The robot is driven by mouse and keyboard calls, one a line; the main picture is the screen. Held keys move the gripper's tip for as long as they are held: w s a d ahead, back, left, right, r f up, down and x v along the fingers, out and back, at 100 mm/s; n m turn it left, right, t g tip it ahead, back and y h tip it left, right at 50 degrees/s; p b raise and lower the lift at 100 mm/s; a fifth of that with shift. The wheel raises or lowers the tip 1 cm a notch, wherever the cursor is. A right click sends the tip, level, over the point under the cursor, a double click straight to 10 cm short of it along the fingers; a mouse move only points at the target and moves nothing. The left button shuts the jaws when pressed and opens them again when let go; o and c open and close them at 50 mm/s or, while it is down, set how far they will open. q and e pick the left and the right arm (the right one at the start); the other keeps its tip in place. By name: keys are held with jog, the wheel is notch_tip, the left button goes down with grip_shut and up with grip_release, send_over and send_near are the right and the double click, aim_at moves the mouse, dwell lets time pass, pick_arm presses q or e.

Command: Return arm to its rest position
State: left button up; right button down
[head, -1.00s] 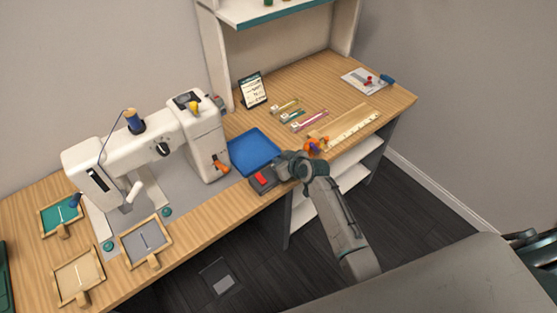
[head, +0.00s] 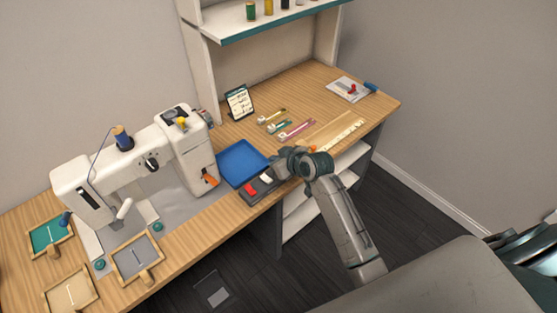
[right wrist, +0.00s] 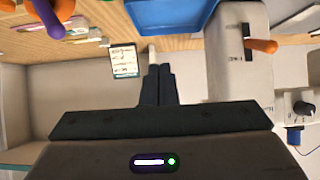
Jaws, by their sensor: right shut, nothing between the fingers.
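My right gripper (right wrist: 158,85) shows in the right wrist view with its two dark fingers together and nothing between them. In the head view my right arm comes up from the lower right, and its gripper (head: 280,167) is over the front edge of the wooden table (head: 330,88), just right of a dark box with red and white switches (head: 262,184). The fingertips are hard to make out there. My left gripper is in neither view.
A white sewing machine (head: 130,165) stands at the left, with a blue tray (head: 242,160) to its right. Several wooden frames, including a grey one (head: 137,257), lie front left. Rulers (head: 335,132) lie behind my gripper. A shelf (head: 275,25) rises at the back. Dark floor (head: 400,235) is open at right.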

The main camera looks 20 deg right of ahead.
jog(key=s+d+f+m+g+h+b, duration=0.1)
jog(key=s+d+f+g, duration=0.1)
jog(key=s+f, duration=0.8)
jog(key=s+d+f+m+g+h+b, duration=0.1)
jog(key=s+d+f, duration=0.15)
jog(key=f, duration=1.25)
jog(key=s+d+f+m+g+h+b, duration=0.1)
jog(key=s+d+f+g+b, duration=0.1)
jog(key=s+f, duration=0.85)
jog(key=s+f+g, duration=0.1)
jog(key=s+f, duration=0.6)
jog(key=s, duration=0.3)
jog(key=s+d+f+g+h+b, duration=0.1)
jog(key=s+f, duration=0.6)
jog(key=s, duration=0.4)
jog(key=s+d+f+g, duration=0.1)
jog(key=s+f+g, duration=0.1)
jog(key=s+f, duration=0.5)
jog(key=s, duration=0.3)
jog(key=shift+s+m+b, duration=0.3)
jog(key=shift+s+b, duration=0.1)
